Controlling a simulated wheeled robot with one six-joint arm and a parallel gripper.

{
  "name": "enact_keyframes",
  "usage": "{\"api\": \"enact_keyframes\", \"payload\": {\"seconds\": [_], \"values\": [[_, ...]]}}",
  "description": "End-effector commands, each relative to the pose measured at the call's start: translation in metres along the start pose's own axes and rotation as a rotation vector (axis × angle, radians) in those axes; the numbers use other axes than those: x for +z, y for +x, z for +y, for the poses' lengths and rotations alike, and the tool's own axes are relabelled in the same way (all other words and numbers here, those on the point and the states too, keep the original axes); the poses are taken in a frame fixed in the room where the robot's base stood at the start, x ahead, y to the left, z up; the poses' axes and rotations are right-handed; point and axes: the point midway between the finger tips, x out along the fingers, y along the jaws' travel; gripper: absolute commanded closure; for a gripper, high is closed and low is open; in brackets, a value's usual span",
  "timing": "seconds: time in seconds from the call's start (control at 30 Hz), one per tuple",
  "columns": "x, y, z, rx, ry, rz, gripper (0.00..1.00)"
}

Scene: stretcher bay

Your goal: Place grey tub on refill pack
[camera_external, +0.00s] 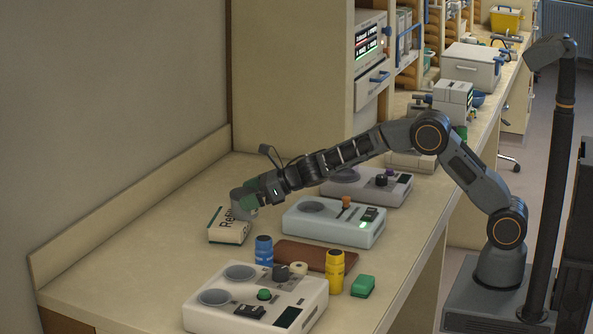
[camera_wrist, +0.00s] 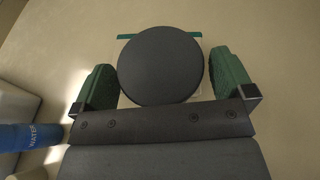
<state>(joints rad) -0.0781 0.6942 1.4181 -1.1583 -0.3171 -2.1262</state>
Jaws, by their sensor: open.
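The grey tub (camera_external: 238,199) sits upright on the refill pack (camera_external: 228,232), a pale pack lying flat at the left of the bench. In the wrist view the tub's dark round top (camera_wrist: 160,66) lies between the two green fingers of my gripper (camera_wrist: 162,72). The fingers are open, one on each side of the tub, very close to it. In the external view my gripper (camera_external: 249,203) is low at the pack, partly hiding the tub. The pack's green-edged end (camera_wrist: 189,35) shows behind the tub; the tub's underside is hidden.
White devices (camera_external: 260,295) and (camera_external: 335,222) take up nearby bench. The bench left of the pack is clear.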

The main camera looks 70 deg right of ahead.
Motion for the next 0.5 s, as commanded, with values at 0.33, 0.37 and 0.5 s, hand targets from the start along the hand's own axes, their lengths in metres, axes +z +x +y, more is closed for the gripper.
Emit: {"api": "enact_keyframes", "payload": {"seconds": [0.33,0.37,0.5], "values": [[-0.001,-0.062,-0.001,-0.002,0.0,-0.003,0.0],[-0.001,-0.067,-0.001,-0.002,0.0,-0.002,0.0],[-0.001,-0.088,-0.001,-0.003,-0.001,-0.002,0.0]]}}
